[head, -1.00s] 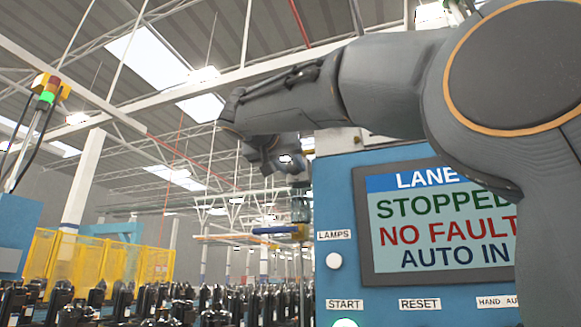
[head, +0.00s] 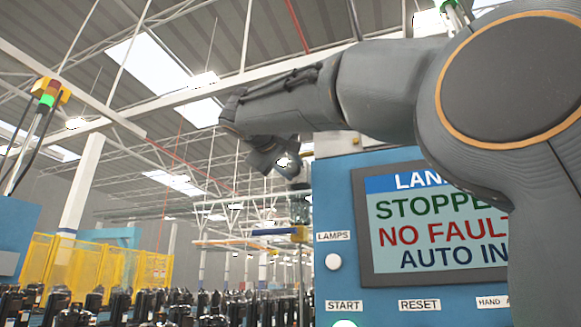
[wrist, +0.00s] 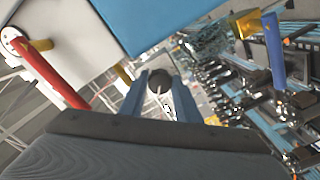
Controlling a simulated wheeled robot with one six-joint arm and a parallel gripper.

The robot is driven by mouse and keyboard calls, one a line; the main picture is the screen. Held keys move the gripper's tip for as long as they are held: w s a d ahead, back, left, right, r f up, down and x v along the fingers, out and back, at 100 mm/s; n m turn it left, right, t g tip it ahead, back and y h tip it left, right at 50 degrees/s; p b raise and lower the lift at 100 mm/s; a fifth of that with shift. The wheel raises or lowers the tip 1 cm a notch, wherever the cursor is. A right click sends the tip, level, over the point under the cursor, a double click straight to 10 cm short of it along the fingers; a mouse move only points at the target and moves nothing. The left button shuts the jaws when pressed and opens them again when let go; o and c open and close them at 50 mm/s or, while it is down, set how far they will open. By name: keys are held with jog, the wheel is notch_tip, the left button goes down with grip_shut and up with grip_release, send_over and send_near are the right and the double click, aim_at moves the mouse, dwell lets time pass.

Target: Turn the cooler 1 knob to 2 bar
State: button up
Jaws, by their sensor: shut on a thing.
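In the wrist view my gripper (wrist: 160,92) has its two blue-grey fingers shut on a dark round knob (wrist: 159,80). The knob sits between the fingertips, with a pale line on or near its face. No label or bar scale is readable, so I cannot tell its setting or confirm it is cooler 1. In the head view my gripper (head: 285,170) is small and angled down at the end of my arm, left of the panel's top edge. The knob cannot be made out there.
A blue control panel (head: 335,200) with a screen (head: 430,225) reading STOPPED, NO FAULT stands at right. In the wrist view a red bar (wrist: 50,72) is at left and a blue handle (wrist: 273,50) at right. Yellow fencing (head: 95,262) stands far left.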

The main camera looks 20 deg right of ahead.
jog(key=shift+r+n, duration=0.1)
jog(key=shift+n, duration=0.8)
jog(key=o, duration=1)
jog(key=shift+o, duration=0.2)
jog(key=b+v, duration=0.2)
jog(key=v, duration=0.6)
